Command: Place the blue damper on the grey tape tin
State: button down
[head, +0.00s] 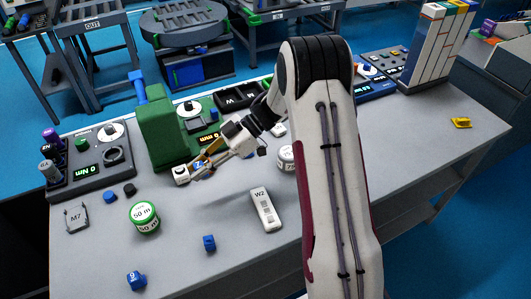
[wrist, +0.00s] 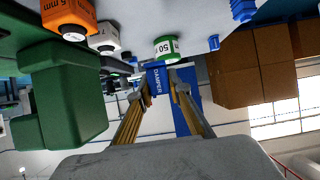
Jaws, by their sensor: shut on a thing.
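My gripper (head: 197,168) is shut on the blue damper (wrist: 157,79), whose label reads DAMPER in the wrist view. The damper is held above the table beside the green machine and is mostly hidden by the fingers in the head view. The gripper also shows in the wrist view (wrist: 160,88). A pale tin (head: 286,158) with dark lettering, possibly the grey tape tin, stands to the right of the gripper, partly hidden by my arm. A green-rimmed 50 m tin (head: 145,217) stands at the front left, apart from the gripper.
The green machine (head: 163,130) stands close behind the gripper. A white W2 device (head: 265,209) lies at mid-table. Small blue parts (head: 209,243) (head: 136,281) lie near the front. An orange block (wrist: 68,18) and a pale block (wrist: 105,38) are near the gripper. The table's front middle is mostly free.

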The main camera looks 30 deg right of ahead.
jog(key=d+r+m+t, duration=0.3)
jog(key=d, duration=1)
notch_tip(320, 180, up, 4)
jog(key=m+t+h, duration=0.4)
jog(key=m+t, duration=0.2)
send_over(289, 152)
jog(key=shift+w+f, duration=0.1)
jog(key=shift+f, duration=0.05)
jog(key=shift+f, duration=3.15)
jog(key=shift+f, duration=1.85)
jog(key=shift+f, duration=0.1)
